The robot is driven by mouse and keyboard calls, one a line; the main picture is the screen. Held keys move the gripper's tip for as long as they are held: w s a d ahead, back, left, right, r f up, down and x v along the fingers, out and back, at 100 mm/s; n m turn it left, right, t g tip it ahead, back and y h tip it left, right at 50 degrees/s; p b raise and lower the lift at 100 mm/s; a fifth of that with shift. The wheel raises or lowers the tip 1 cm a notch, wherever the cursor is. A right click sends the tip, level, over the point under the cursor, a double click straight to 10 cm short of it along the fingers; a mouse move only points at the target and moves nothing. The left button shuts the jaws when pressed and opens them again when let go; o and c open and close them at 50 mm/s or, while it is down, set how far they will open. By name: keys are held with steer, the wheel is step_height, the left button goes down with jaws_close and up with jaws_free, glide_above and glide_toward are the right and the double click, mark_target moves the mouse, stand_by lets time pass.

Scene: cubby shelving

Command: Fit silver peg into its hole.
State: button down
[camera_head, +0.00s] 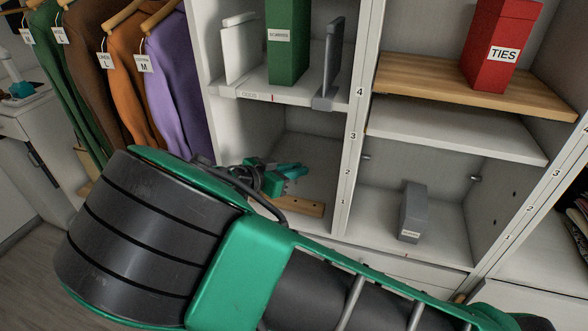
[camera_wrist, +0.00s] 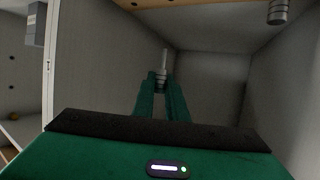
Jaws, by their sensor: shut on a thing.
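My gripper (camera_head: 290,171) is inside the lower left cubby, above a wooden board. In the wrist view my gripper (camera_wrist: 161,78) has its green fingers closed on a slim silver peg (camera_wrist: 164,58). The peg sticks out beyond the fingertips, toward the cubby's inner walls, and looks clear of them. In the head view the peg cannot be made out. The hole for it cannot be picked out in either view. Small dark holes (camera_wrist: 11,57) show on a side wall at the left of the wrist view.
The wooden board (camera_head: 300,206) lies low in the cubby. A ribbed silver cylinder (camera_wrist: 278,12) is at the wrist view's top right. A grey box (camera_head: 413,212) stands in the right cubby, beyond the divider (camera_head: 346,165). A green box (camera_head: 287,45) stands on the shelf above.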

steer(key=shift+s+f, duration=0.1)
steer(key=shift+f, duration=2.65)
steer(key=shift+f, duration=1.9)
steer(key=c, duration=1.7)
jaws_free()
steer(key=shift+s+a, duration=0.1)
steer(key=v, duration=1)
steer(key=shift+s+a, duration=0.25)
